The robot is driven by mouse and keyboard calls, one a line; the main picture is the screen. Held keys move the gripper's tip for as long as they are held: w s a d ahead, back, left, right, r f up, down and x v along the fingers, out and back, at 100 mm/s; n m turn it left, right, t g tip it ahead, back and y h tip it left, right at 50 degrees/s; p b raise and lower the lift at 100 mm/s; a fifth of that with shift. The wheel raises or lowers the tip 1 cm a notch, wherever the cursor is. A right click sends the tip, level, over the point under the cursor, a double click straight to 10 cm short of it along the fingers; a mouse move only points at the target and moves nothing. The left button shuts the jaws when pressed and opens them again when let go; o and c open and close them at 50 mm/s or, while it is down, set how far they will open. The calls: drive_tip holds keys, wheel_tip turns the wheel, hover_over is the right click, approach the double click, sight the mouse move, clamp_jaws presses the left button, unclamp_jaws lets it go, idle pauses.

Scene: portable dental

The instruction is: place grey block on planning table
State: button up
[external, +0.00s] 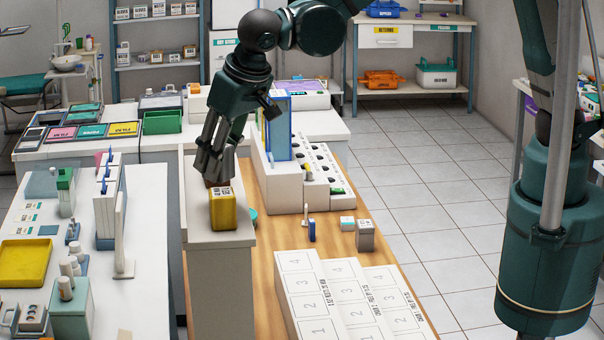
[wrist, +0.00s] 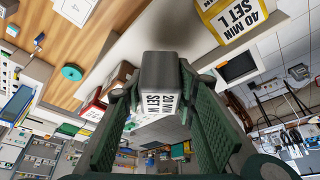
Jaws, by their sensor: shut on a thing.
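My gripper (wrist: 160,88) is shut on a grey block (wrist: 160,66) with a white label, seen in the wrist view between the fingers. In the external view my gripper (external: 215,177) points down over the white ledge, just behind a yellow block (external: 222,210); the held block is mostly hidden there. Another grey block (external: 365,236) with a pale label on top stands on the wood-topped table (external: 262,290). I cannot tell for sure which surface is the planning table.
The yellow block (wrist: 237,22) is close to the gripper in the wrist view. Numbered white panels (external: 330,295) cover the front of the wood table. A teal disc (external: 253,216), a small blue item (external: 312,230) and a white rack (external: 300,190) are nearby. Bare wood shows between them.

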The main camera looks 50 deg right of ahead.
sight(219, 182)
drive_tip(key=shift+f, duration=0.45)
drive_tip(key=shift+f+p, duration=0.35)
drive_tip(key=shift+f, duration=1.7)
drive_tip(key=shift+f, duration=0.15)
drive_tip(key=o, duration=0.9)
